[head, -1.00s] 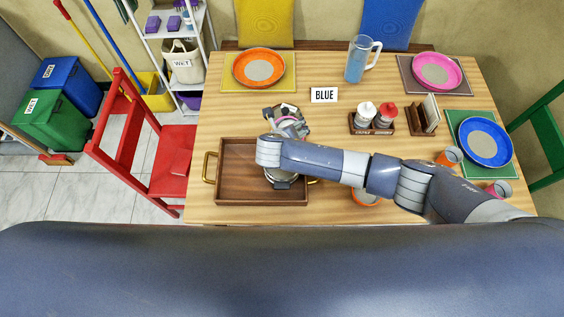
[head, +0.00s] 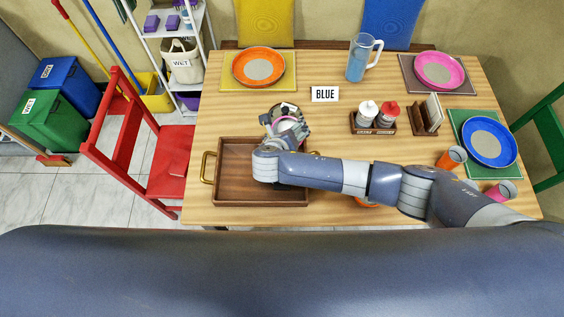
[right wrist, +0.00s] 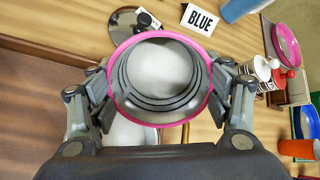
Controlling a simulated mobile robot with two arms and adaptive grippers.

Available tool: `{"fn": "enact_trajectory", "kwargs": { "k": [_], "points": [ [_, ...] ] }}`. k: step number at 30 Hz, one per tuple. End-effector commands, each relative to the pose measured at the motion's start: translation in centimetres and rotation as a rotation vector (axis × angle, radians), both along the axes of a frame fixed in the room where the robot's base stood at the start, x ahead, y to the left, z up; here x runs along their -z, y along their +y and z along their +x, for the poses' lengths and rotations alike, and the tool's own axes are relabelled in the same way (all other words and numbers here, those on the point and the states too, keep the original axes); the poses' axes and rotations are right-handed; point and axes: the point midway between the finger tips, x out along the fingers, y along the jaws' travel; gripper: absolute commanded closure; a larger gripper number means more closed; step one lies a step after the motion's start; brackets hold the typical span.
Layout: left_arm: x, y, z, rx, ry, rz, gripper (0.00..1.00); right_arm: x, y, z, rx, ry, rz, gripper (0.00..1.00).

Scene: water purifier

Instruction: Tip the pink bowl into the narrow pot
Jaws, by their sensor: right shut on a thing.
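The pink bowl (right wrist: 203,50) fills the middle of the right wrist view. Its pink rim surrounds a dark grey banded inside with a pale middle. My right gripper (right wrist: 160,92) is shut on it, with fingers at its left and right sides. In the head view the gripper (head: 288,130) is above the table, just beyond the tray, and a bit of pink bowl (head: 289,121) shows. A dark round thing with a knob (right wrist: 124,22) lies beyond the bowl; I cannot tell whether it belongs to the narrow pot. I cannot clearly make out the pot. My left gripper is not in view.
The brown tray (head: 240,190) lies near the table's front edge. A "BLUE" sign (head: 324,94), a condiment rack (head: 372,128) and a blue jug (head: 359,62) stand further right. Plates lie at the far and right sides. Orange (head: 452,157) and pink cups sit at the right.

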Motion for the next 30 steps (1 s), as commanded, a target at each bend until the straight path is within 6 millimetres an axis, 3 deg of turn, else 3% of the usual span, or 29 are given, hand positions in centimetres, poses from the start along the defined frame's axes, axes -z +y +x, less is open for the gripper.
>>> {"fn": "enact_trajectory", "kwargs": {
  "k": [30],
  "points": [
    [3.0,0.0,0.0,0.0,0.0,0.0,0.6,-0.3,0.1,-0.4,0.0,-0.134,-0.035,0.54]
  ]
}}
